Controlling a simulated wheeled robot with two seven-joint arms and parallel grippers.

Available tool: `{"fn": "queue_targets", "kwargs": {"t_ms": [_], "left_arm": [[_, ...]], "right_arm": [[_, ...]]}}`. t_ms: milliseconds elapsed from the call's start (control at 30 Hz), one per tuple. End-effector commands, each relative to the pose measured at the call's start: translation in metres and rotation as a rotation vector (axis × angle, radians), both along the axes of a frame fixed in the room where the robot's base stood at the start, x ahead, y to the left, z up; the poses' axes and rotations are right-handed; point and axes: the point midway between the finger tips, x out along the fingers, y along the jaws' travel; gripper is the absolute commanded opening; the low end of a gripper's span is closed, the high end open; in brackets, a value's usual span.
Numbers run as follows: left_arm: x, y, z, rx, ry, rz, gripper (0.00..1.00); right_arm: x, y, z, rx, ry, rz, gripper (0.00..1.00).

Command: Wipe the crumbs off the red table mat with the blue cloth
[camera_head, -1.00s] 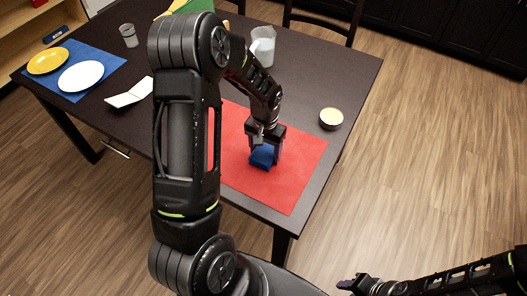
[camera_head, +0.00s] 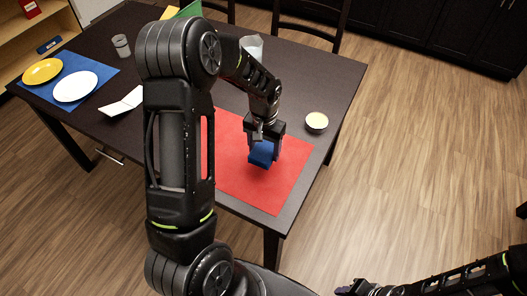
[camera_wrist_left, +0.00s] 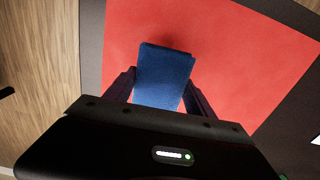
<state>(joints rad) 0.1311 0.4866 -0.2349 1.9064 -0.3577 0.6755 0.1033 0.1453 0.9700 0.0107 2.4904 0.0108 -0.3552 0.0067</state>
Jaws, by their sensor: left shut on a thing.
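The red table mat (camera_head: 262,185) lies on the dark table near its front edge, and it fills much of the left wrist view (camera_wrist_left: 240,50). The blue cloth (camera_head: 261,156) is folded into a small block over the mat. My left gripper (camera_head: 264,150) is shut on the cloth, pointing down; in the left wrist view the cloth (camera_wrist_left: 163,75) sits between the two fingers. I cannot tell whether the cloth touches the mat. I see no clear crumbs on the visible mat; my left arm hides part of it. My right gripper (camera_head: 345,290) is at the bottom edge, away from the table.
A small bowl (camera_head: 316,122) stands right of the mat on the dark table (camera_head: 325,85). A white pitcher (camera_head: 253,45), a glass (camera_head: 122,45), an open booklet (camera_head: 122,102) and a blue mat (camera_head: 100,85) with yellow (camera_head: 43,71) and white (camera_head: 76,86) plates are farther off. Chairs stand behind.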

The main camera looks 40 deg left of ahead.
Motion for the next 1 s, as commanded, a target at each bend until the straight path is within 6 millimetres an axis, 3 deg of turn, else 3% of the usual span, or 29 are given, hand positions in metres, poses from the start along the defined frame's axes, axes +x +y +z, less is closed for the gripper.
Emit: {"fn": "queue_targets", "kwargs": {"t_ms": [233, 700, 867, 1000], "left_arm": [[0.003, 0.000, 0.022, 0.000, -0.002, -0.001, 0.25], [0.004, -0.001, 0.024, 0.000, -0.001, -0.004, 0.25], [0.009, -0.010, 0.026, 0.000, -0.002, -0.025, 0.25], [0.022, -0.028, 0.032, 0.002, -0.004, -0.069, 0.25]], "right_arm": [[-0.001, -0.001, 0.013, -0.003, 0.005, 0.000, 0.36], [-0.001, -0.001, 0.013, -0.004, 0.006, -0.001, 0.36], [-0.001, -0.001, 0.012, -0.004, 0.006, -0.001, 0.36], [-0.001, -0.001, 0.010, -0.003, 0.005, -0.001, 0.36]]}}
